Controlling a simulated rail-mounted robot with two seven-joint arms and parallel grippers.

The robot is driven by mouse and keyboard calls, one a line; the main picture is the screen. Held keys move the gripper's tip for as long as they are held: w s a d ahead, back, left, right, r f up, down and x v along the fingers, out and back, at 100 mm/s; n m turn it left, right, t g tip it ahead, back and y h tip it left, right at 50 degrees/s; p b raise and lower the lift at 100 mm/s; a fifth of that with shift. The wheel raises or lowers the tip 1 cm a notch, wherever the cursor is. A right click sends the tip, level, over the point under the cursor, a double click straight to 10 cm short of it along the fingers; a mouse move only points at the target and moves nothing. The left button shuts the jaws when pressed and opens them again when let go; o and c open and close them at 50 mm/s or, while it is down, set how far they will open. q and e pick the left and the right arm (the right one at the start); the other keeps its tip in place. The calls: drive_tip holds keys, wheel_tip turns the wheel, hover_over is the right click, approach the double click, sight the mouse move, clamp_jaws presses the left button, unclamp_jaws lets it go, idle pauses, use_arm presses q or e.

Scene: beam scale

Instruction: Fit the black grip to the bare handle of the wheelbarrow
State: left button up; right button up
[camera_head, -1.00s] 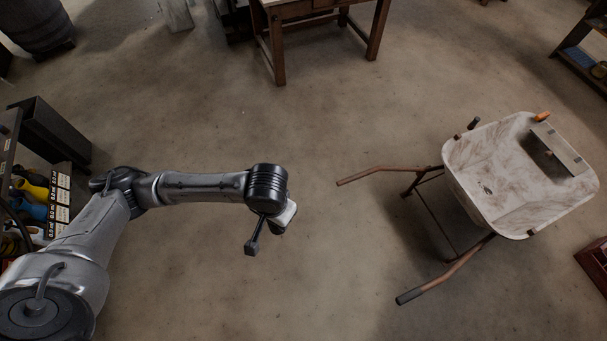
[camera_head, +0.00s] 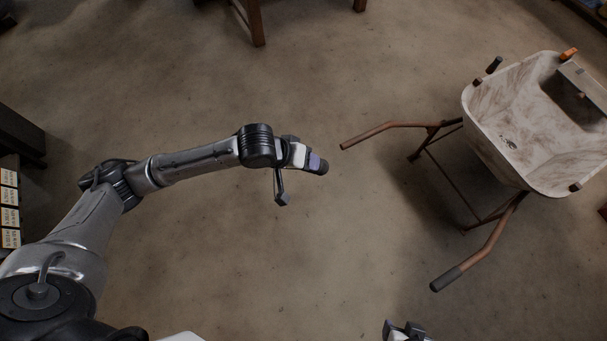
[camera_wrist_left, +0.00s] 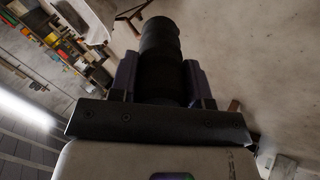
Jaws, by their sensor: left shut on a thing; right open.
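The wheelbarrow (camera_head: 480,115) stands at the right in the head view, with a pale, stained tray. Its bare rusty handle (camera_head: 375,133) points left. Its other handle (camera_head: 490,245) carries a dark grip (camera_head: 447,279). My left gripper (camera_head: 312,160) is shut on the black grip (camera_head: 322,167), whose free end points right, just left of and below the bare handle's tip. They look apart. In the left wrist view the black grip (camera_wrist_left: 160,55) stands out between the two fingers. My right gripper (camera_head: 404,330) is open at the bottom edge, partly cut off.
Wooden table legs (camera_head: 248,22) stand at the top. A dark cabinet (camera_head: 20,135) and labelled bins (camera_head: 10,210) are at the left edge. Small black and orange pieces sit on the tray's rim. The floor between my left arm and the wheelbarrow is clear.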

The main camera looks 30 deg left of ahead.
use_arm(q)
drive_tip(key=w+a+f+t+h+b, duration=0.1)
drive_tip(key=w+f+t+b, duration=0.2)
drive_tip(key=f+b, duration=0.5)
drive_tip(key=w+a+f+n+t+h+b, duration=0.1)
drive_tip(key=w+a+f+t+h+b, duration=0.1)
drive_tip(key=f+b, duration=0.6)
drive_tip(key=w+a+f+n+t+h+b, duration=0.1)
drive_tip(key=w+f+t+b, duration=0.3)
drive_tip(key=f+b, duration=0.4)
drive_tip(key=shift+w+a+f+t+h+b, duration=0.2)
drive_tip(key=shift+a+f+t+h+b, duration=0.25)
drive_tip(key=shift+b, duration=2.6)
drive_tip(key=shift+a+r, duration=0.1)
drive_tip(key=shift+a, duration=0.05)
drive_tip(key=x, duration=0.5)
drive_tip(key=shift+w+d, duration=0.2)
drive_tip(key=shift+w, duration=0.1)
